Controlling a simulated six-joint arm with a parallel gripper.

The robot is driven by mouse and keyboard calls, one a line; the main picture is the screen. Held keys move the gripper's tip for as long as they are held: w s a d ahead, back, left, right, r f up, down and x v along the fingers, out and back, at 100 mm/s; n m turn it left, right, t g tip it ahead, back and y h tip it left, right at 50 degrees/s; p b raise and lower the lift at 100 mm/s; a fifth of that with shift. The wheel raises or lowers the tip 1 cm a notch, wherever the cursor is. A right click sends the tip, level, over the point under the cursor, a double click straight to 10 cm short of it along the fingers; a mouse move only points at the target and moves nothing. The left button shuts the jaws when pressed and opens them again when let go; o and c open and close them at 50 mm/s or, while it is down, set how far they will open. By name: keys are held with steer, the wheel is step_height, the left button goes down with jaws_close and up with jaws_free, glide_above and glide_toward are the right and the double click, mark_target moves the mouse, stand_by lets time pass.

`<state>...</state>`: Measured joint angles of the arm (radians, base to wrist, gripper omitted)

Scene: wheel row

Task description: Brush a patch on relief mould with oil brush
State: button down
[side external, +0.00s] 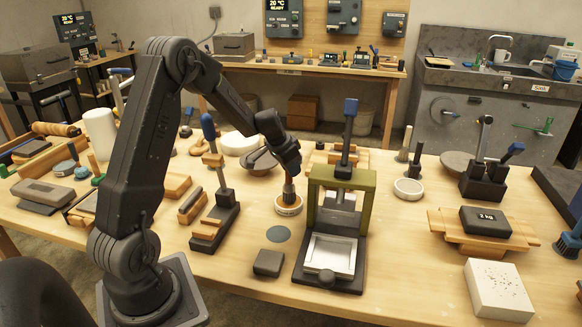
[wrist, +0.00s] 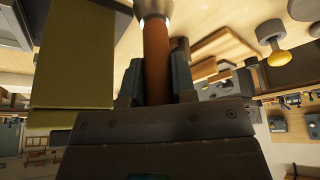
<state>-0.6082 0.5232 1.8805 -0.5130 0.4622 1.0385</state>
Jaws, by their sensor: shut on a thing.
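My gripper (side external: 288,168) points down over the table, left of a green press. It is shut on the brown handle of the oil brush (side external: 289,190). The wrist view shows the handle (wrist: 156,62) between my two fingers (wrist: 155,85), with a pale metal collar beyond. The brush stands about upright over a small round pot (side external: 289,208) with a pale label. Its bristles are hidden, and I cannot tell whether they touch the inside. A pale square framed plate (side external: 330,257) lies at the press front. I cannot tell for sure whether it is the relief mould.
The green press (side external: 366,207) stands close right of my gripper, and its panel (wrist: 75,60) fills the left of the wrist view. A dark lever stand (side external: 222,212) is to the left. A dark block (side external: 268,263) lies in front. A speckled white block (side external: 498,290) is far right.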

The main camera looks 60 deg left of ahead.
steer(key=shift+f, duration=0.5)
stand_by(1.2)
steer(key=shift+r, duration=3.6)
steer(key=shift+d+r, duration=0.1)
steer(key=shift+d, duration=0.1)
steer(key=s+d+r+n+y, duration=0.2)
steer(key=s+d+r+n, duration=0.3)
steer(key=d, duration=0.5)
steer(key=d+f+m+h, duration=0.2)
steer(key=d+f+m, duration=0.3)
steer(key=d, duration=0.6)
step_height(320, 180, down, 3)
steer(key=shift+r, duration=0.2)
